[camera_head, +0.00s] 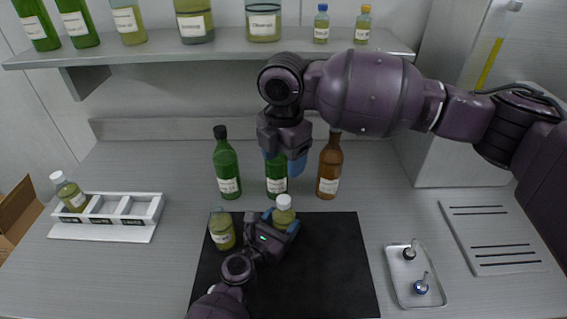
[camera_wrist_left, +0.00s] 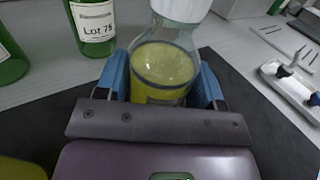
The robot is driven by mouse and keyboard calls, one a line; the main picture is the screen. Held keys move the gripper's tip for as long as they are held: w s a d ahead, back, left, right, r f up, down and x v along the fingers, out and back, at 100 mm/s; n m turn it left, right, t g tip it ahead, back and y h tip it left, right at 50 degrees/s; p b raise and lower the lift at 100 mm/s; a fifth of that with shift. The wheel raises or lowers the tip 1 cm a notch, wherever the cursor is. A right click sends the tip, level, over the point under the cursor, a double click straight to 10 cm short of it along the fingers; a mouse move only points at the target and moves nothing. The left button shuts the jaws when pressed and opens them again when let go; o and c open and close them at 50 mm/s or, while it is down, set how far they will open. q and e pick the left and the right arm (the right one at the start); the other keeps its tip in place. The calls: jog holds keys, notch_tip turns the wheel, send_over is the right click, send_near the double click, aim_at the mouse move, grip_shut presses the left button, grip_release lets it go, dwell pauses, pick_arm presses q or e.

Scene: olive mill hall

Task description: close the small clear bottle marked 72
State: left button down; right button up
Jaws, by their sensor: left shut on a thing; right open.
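A small clear bottle of yellow-green liquid with a white cap (camera_head: 284,201) is in my left gripper (camera_head: 282,222), over the black mat (camera_head: 335,270). In the left wrist view the bottle (camera_wrist_left: 165,65) stands between the blue fingers, with the white cap (camera_wrist_left: 182,8) on its neck. I cannot read its number. My right gripper (camera_head: 285,165) is open above and behind it, in front of a green bottle. A second small clear bottle (camera_head: 222,232) stands on the mat left of my left gripper. I see no white cap on it, and its label is not legible.
Green bottles (camera_head: 227,165) (camera_head: 276,185) and a brown bottle (camera_head: 329,170) stand behind the mat. A white rack (camera_head: 150,208) holds a capped bottle (camera_head: 70,192) at left. A tray (camera_head: 408,296) with two pourers (camera_head: 410,253) (camera_head: 421,287) and a slotted plate (camera_head: 490,240) lie right. A shelf (camera_head: 215,48) overhangs.

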pick_arm(q)
jog(key=shift+c, duration=0.8)
grip_release()
jog(key=v, duration=1)
jog(key=shift+s+a+b, duration=0.25)
jog(key=shift+s+b, duration=0.05)
jog(key=shift+b, duration=0.05)
jog(key=shift+s+f, duration=0.1)
